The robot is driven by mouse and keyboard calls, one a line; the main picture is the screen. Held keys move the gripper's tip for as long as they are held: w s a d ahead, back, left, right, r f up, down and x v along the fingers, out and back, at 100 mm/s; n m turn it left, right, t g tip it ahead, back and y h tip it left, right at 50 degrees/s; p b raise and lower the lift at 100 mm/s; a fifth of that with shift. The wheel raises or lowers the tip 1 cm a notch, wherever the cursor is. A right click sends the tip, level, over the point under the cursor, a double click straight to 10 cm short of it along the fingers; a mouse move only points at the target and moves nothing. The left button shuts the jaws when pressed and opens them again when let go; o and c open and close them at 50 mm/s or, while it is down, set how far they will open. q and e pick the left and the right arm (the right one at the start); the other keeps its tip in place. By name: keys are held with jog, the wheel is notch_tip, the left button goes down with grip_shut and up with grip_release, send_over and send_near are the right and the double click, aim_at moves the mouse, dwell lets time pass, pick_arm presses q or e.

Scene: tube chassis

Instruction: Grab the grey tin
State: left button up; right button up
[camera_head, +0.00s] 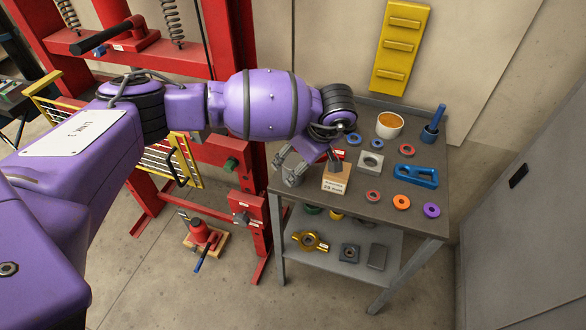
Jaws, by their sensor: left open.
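What looks like the grey tin (293,175) stands at the left edge of the grey table top, partly hidden by my left gripper. My left gripper (309,160) is open above this end of the table, its fingers pointing down. One finger is close to the tin and the other is over the cardboard box (335,184). I cannot tell whether the finger touches the tin. My right gripper is not in view.
The table top (338,208) also holds a pale square block (370,163), a white pot (390,125), a blue tool (415,176), a blue pestle-like piece (433,127) and several coloured rings. Metal parts lie on the lower shelf (325,266). A red press frame (247,185) stands left.

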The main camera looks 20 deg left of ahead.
aim_at(296, 162)
pick_arm(q)
jog(key=x, duration=0.4)
jog(key=shift+w+a, duration=0.1)
jog(key=shift+w, duration=0.2)
jog(key=shift+s, duration=0.1)
jog(key=c, duration=1.2)
jog(key=shift+c, duration=0.9)
jog(key=shift+r, duration=0.2)
